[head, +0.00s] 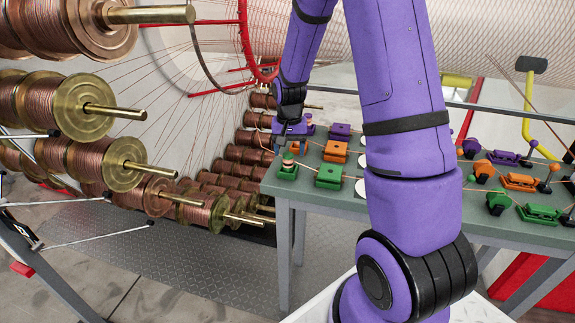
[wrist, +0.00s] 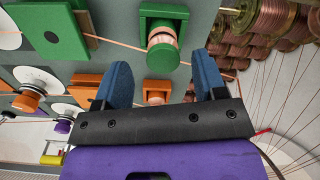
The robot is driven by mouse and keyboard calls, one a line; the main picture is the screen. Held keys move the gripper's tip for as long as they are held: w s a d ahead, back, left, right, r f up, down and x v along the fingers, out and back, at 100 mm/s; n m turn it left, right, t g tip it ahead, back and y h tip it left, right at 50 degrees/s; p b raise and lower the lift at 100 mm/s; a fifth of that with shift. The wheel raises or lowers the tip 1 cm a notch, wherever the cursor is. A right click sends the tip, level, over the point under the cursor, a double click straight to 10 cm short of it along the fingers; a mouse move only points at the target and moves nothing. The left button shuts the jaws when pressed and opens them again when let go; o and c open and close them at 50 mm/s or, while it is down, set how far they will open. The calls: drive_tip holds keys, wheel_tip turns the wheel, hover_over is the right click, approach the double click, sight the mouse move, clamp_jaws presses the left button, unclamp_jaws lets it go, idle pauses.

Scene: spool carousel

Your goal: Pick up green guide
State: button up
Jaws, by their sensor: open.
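A green guide (head: 288,170) with a copper-coloured roller stands at the near left corner of the table in the head view. In the wrist view this green guide (wrist: 163,52) lies just beyond my fingertips, around the middle of the gap between them. My gripper (head: 284,137) hangs above the table's left edge, behind the green guide in the head view. In the wrist view my gripper (wrist: 163,75) has its two blue fingers spread wide with nothing held between them. A second green block (head: 328,176) sits to the right of the guide.
An orange block (head: 335,151) and a purple block (head: 340,130) stand farther back on the table (head: 345,198). More green, orange and purple pieces stand at the right, including a green one (head: 540,213). Copper wire spools (head: 190,205) crowd the left. Thin wires run across the blocks.

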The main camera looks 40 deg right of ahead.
sight(288, 155)
drive_tip(key=shift+a+f, duration=0.2)
drive_tip(key=shift+f, duration=2.15)
drive_tip(key=c, duration=1.1)
